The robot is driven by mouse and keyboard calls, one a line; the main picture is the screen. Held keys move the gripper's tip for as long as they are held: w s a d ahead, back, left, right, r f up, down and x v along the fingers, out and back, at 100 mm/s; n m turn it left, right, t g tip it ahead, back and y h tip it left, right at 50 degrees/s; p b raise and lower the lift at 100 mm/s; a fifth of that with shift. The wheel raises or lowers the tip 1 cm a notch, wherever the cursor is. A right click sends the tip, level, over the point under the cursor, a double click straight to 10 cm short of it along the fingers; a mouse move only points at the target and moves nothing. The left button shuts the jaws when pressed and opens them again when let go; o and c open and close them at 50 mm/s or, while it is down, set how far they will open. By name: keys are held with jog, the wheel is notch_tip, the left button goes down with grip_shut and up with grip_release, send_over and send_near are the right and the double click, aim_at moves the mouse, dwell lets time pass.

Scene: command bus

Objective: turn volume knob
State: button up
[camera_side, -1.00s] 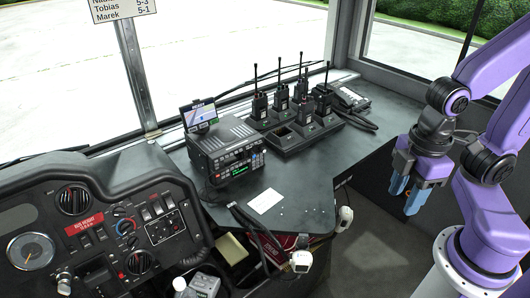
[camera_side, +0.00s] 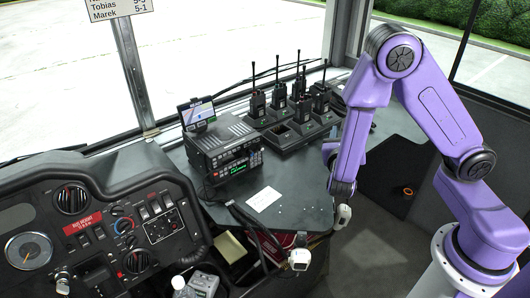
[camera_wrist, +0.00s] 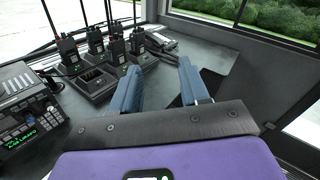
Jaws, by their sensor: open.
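The radio (camera_side: 222,148) is a black box with a lit green display and several small buttons, standing on the grey counter. Its front panel also shows at the left edge of the wrist view (camera_wrist: 28,120). A small round dark control sits near the panel's right end, but I cannot tell whether it is the volume knob. My gripper (camera_wrist: 159,66) is open and empty, its two blue fingers wide apart to the right of the radio.
Several walkie-talkies stand in a charger (camera_side: 290,135) behind and right of the radio, antennas upright. A white paper (camera_side: 263,199) lies in front. The dashboard (camera_side: 100,235) is at left. A handset (camera_wrist: 160,41) lies beyond the charger.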

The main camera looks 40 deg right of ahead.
jog(key=w+a+f+n+t+y, duration=0.2)
jog(key=w+f+n+t, duration=0.1)
jog(key=w+n+t, duration=0.15)
jog(key=n+t+y, duration=0.3)
jog(key=n+y, duration=0.8)
jog(key=n, duration=0.3)
send_near(262, 149)
jog(key=w, duration=0.8)
jog(key=shift+w+d+f, duration=0.15)
jog(key=shift+w+d, duration=0.1)
jog(key=shift+d, duration=0.1)
grip_shut()
